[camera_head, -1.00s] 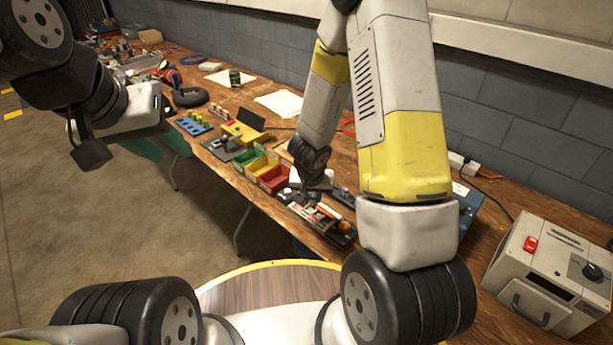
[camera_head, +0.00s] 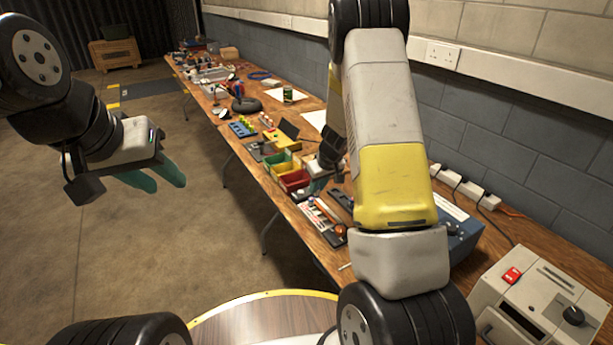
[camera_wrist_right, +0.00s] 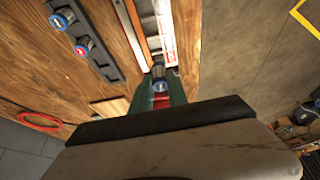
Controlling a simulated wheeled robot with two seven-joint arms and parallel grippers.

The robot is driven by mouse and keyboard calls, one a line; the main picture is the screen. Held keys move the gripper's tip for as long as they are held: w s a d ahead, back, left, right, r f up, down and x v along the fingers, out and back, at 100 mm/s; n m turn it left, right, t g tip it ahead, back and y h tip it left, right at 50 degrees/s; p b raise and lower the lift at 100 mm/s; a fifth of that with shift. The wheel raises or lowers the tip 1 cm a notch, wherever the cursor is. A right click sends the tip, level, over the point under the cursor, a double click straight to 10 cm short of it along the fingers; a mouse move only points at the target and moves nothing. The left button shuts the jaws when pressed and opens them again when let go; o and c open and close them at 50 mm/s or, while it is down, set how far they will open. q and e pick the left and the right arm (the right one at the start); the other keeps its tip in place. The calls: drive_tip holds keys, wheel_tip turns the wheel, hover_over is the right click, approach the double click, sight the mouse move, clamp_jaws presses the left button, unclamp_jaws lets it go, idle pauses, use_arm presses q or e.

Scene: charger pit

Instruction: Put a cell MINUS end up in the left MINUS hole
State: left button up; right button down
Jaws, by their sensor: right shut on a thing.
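In the head view that gripper is mostly hidden by my own arm, close to the tray (camera_head: 322,218). A dark strip (camera_wrist_right: 98,58) on the bench holds a blue-marked round piece (camera_wrist_right: 58,22) and a red-marked one (camera_wrist_right: 82,48). I cannot tell which hole is the left MINUS one. My left gripper (camera_head: 155,180) is open and empty over the floor.
Green and red bins (camera_head: 294,180) stand beside the tray. A blue box (camera_head: 458,226) and a beige machine with a red switch (camera_head: 545,305) stand nearer on the bench. A red cable (camera_wrist_right: 38,122) lies on the wood. The floor left of the bench is clear.

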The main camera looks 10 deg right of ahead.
drive_tip(key=shift+f, duration=3.65)
drive_tip(key=shift+f, duration=0.25)
drive_tip(key=c, duration=1.2)
unclamp_jaws()
drive_tip(key=shift+r, duration=3.5)
